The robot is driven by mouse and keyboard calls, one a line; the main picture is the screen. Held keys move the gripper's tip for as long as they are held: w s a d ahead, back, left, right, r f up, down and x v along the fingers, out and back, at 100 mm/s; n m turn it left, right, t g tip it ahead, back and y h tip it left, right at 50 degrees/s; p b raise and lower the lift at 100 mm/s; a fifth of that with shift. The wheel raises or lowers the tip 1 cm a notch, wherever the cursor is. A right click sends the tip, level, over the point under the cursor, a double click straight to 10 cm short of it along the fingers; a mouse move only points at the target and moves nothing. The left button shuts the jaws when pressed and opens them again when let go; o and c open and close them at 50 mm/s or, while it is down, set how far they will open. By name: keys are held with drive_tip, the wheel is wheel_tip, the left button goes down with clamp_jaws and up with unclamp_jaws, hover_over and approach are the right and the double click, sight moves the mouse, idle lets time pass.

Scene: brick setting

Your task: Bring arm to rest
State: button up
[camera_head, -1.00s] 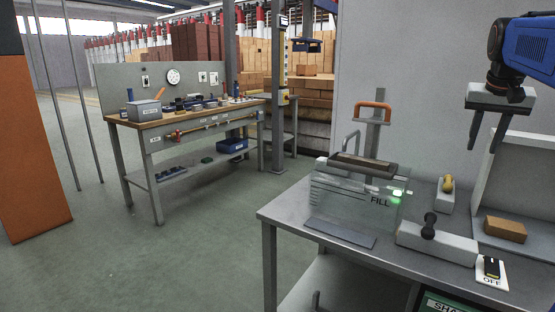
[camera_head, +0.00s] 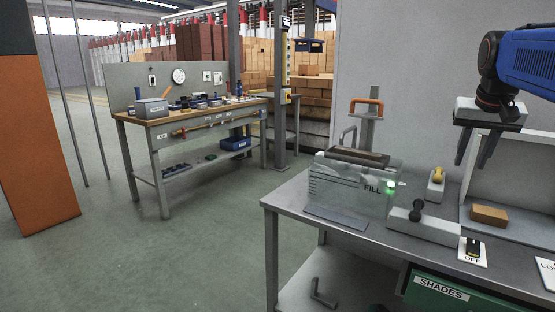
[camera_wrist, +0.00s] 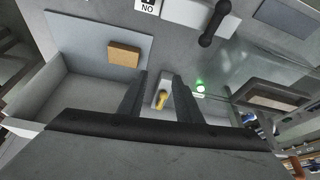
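My gripper (camera_head: 471,163) hangs at the end of my blue arm at the upper right of the head view, fingers pointing down above the bench. In the wrist view my gripper (camera_wrist: 160,78) shows two dark fingers spread apart. Nothing is between them; a yellow knob (camera_wrist: 162,97) on a pale base shows through the gap, lower on the bench. It also shows in the head view (camera_head: 438,175). The fingers appear clear of the bench and its things.
A second workbench (camera_head: 190,117) stands at the left. Open floor lies between.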

drive_tip(key=s+a+f+n+y, duration=0.1)
drive_tip(key=s+a+f+n, duration=0.2)
drive_tip(key=s+a+f, duration=0.7)
drive_tip(key=s+a+f+n+y, duration=0.1)
drive_tip(key=s+a+f+n, duration=0.2)
drive_tip(key=s+a+f, duration=0.8)
wheel_tip(320, 180, down, 5)
drive_tip(key=shift+f+t, duration=0.1)
drive_tip(key=shift+t, duration=0.3)
